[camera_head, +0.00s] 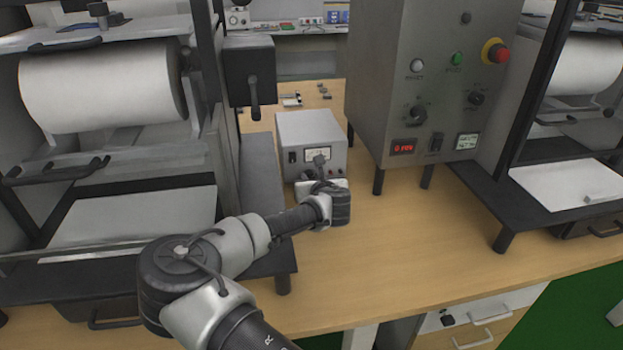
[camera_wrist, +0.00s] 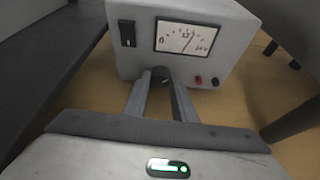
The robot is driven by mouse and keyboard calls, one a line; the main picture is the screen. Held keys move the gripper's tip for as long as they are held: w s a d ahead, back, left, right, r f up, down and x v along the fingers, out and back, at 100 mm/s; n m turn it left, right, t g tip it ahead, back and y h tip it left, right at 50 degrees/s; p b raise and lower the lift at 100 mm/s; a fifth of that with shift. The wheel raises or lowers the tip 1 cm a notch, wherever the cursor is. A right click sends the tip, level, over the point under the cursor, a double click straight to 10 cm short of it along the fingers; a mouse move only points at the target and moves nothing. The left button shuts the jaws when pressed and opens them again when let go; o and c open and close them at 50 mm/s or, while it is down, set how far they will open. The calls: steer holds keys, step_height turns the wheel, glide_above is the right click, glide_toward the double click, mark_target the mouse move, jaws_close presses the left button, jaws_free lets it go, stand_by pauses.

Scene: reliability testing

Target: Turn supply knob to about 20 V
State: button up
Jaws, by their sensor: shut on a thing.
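The power supply (camera_head: 311,133) is a grey box on the table between two test machines. Its front faces me, with an analog meter (camera_wrist: 188,38) and a dark rocker switch (camera_wrist: 127,33). The meter scale shows 24 V at its right end, and its needle leans right of the middle; I cannot read the exact value. The supply knob (camera_wrist: 160,72) is small and dark, below the meter, and mostly hidden by my fingers. My gripper (camera_wrist: 161,82) is shut on the knob at the supply's front. In the head view my gripper (camera_head: 319,165) partly covers that front.
A red and a black terminal (camera_wrist: 198,80) sit right of the knob. A grey control cabinet (camera_head: 385,60) with buttons stands close on the right. A machine with a white roll (camera_head: 100,85) stands on the left. The table (camera_head: 390,260) in front is clear.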

steer(key=shift+d+m+y+p, duration=0.15)
steer(key=shift+m+y+p, duration=0.35)
steer(key=shift+m+y, duration=0.45)
steer(key=shift+f+m+y, duration=0.1)
steer(key=shift+m+y, duration=0.45)
steer(key=shift+m, duration=0.5)
steer(key=o, duration=1)
steer(key=shift+d, duration=0.1)
steer(key=p+v, duration=0.3)
steer(key=v, duration=1.4)
steer(key=shift+s+r, duration=0.1)
steer(key=shift+r, duration=0.15)
